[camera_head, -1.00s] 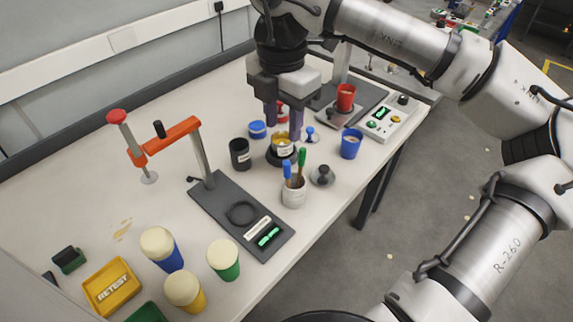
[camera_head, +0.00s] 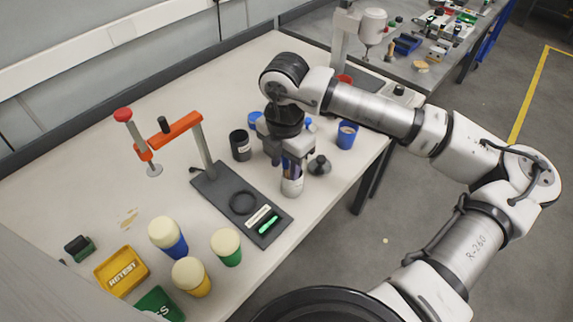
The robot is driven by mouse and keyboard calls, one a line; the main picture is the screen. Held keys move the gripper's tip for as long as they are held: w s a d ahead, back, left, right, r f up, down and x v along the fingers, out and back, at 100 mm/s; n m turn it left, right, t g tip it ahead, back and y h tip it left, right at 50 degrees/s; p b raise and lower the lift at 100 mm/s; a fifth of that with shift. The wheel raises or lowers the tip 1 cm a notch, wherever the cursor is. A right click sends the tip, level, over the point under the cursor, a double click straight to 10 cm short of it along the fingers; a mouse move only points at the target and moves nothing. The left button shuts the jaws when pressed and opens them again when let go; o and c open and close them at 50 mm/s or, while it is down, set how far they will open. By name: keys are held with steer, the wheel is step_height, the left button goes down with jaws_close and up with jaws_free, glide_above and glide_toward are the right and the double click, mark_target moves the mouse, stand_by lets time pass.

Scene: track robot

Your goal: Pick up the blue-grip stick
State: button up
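The white cup (camera_head: 292,187) that held the blue-grip stick and a green-grip stick a second ago stands near the table's front edge. My gripper (camera_head: 287,166) points down right over this cup, its fingertips at the cup's mouth. The fingers and gripper body cover the sticks, so I cannot make out the blue grip. Whether the fingers are apart or closed on a stick is not clear.
A dark knobbed weight (camera_head: 319,166) and a blue cup (camera_head: 347,135) stand close right of the white cup. A black cup (camera_head: 240,146) and a dark plate (camera_head: 214,192) with an orange-armed stand (camera_head: 176,134) are left. Capped bottles (camera_head: 190,277) stand in front.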

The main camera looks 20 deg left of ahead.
steer(key=shift+f, duration=0.3)
jaws_close()
